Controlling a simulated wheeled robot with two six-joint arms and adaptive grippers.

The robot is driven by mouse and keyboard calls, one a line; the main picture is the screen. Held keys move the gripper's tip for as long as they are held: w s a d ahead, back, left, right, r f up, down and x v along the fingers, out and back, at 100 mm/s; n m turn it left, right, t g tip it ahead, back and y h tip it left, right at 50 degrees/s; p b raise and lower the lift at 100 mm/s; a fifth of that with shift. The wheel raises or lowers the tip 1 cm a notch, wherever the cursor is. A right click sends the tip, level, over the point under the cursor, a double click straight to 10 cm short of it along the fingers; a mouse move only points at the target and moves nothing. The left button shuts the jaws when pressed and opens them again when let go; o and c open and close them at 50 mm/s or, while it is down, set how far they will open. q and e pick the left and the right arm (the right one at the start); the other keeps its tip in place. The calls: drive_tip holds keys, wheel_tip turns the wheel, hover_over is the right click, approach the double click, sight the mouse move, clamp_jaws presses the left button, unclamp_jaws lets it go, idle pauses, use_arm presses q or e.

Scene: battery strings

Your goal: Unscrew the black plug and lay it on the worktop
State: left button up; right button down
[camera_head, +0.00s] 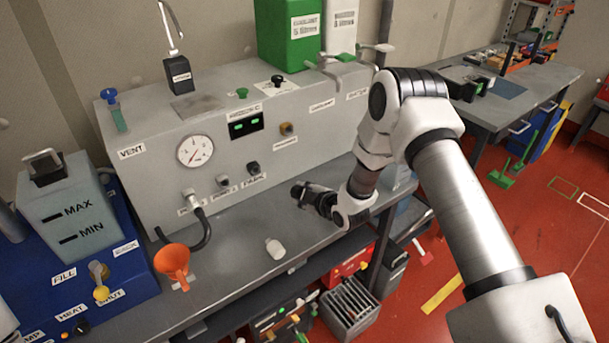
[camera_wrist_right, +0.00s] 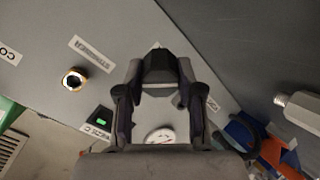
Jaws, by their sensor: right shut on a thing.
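My right gripper (camera_head: 299,190) is in front of the grey panel (camera_head: 330,120), above the worktop (camera_head: 240,262) and apart from both. In the right wrist view its two fingers (camera_wrist_right: 158,75) are shut on the black plug (camera_wrist_right: 158,62), a dark blocky piece between the fingertips. The fingers partly hide the plug, and in the head view it merges with the dark gripper. A brass port (camera_wrist_right: 75,80) on the panel shows an open dark hole; it also shows in the head view (camera_head: 287,129). My left gripper is not in view.
A gauge (camera_head: 195,151) and small knobs sit on the panel. Bare worktop lies between bottle and panel. The worktop's front edge is close below the bottle.

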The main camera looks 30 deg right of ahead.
sight(302, 219)
drive_tip(key=shift+d+f+b, duration=0.1)
drive_tip(key=shift+f+b, duration=1.7)
drive_tip(key=shift+f, duration=1)
drive_tip(key=shift+f+b, duration=0.4)
drive_tip(key=shift+f, duration=0.1)
drive_tip(key=c, duration=0.7)
unclamp_jaws()
drive_tip(key=shift+o, duration=0.2)
